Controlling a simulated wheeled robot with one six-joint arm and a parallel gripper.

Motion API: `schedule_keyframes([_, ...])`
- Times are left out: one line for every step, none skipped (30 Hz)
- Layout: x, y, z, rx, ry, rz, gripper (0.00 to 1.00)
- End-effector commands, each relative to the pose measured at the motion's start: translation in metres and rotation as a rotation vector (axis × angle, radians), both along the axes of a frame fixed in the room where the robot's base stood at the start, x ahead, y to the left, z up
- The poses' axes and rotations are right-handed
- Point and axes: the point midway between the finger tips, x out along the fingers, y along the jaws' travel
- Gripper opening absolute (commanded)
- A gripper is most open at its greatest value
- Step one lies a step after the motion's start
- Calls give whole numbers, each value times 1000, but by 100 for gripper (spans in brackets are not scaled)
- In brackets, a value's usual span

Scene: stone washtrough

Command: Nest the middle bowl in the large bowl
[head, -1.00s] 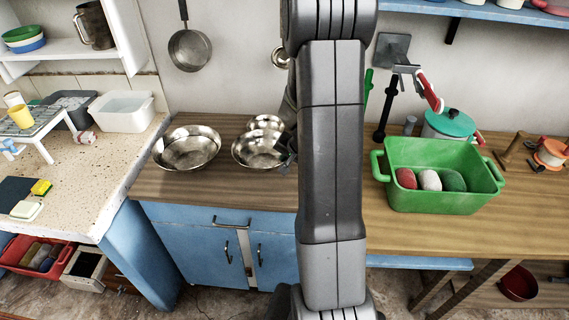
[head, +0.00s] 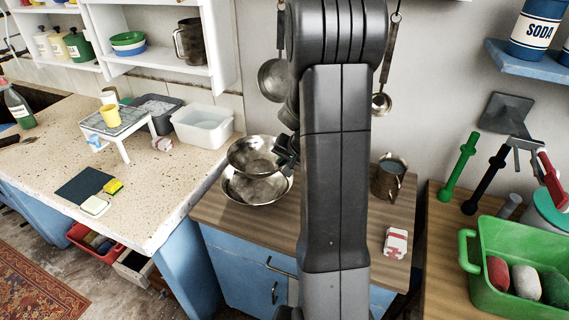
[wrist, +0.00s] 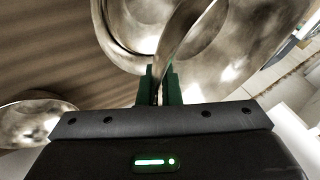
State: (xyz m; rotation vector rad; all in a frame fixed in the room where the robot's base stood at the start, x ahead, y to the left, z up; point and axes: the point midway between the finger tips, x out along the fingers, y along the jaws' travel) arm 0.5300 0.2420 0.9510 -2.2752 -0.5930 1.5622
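The middle bowl (head: 252,155), shiny steel, is in my gripper (head: 285,155), which is shut on its right rim in the head view. The large bowl (head: 256,190), also steel, stands on the brown wooden counter. The middle bowl is over the large bowl and roughly level; whether they touch is unclear. In the wrist view the green fingertips (wrist: 158,85) pinch the middle bowl's wall (wrist: 188,35), with more steel surfaces around it. Another, smaller-looking bowl (wrist: 32,120) stands on the counter at the left there; my arm hides it in the head view.
A green tub (head: 510,265) is at the far right. A white basin (head: 203,124) stands on the speckled worktop (head: 150,205) at the left.

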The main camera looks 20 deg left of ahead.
Motion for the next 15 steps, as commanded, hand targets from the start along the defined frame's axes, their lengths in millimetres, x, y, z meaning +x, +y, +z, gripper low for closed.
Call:
schedule_keyframes([1, 0, 1, 1, -2, 3, 0])
schedule_keyframes([1, 0, 1, 0, -1, 4, 0])
schedule_keyframes([1, 1, 0, 1, -2, 6, 0])
schedule_keyframes([1, 1, 0, 0, -2, 8, 0])
schedule_keyframes([1, 1, -1, 1, -2, 8, 0])
schedule_keyframes([1, 1, -3, 1, -2, 9, 0])
schedule_keyframes([1, 1, -4, 1, -2, 9, 0])
schedule_keyframes([1, 1, -6, 1, -2, 9, 0])
schedule_keyframes([1, 1, -9, 1, -2, 9, 0])
schedule_keyframes([1, 1, -12, 1, -2, 9, 0])
schedule_keyframes([1, 1, -14, 0, -2, 9, 0])
schedule_keyframes([1, 1, -18, 0, -1, 9, 0])
schedule_keyframes([1, 1, -21, 0, -1, 9, 0])
schedule_keyframes([1, 1, -23, 0, 0, 9, 0])
schedule_keyframes([1, 1, -27, 0, 0, 9, 0])
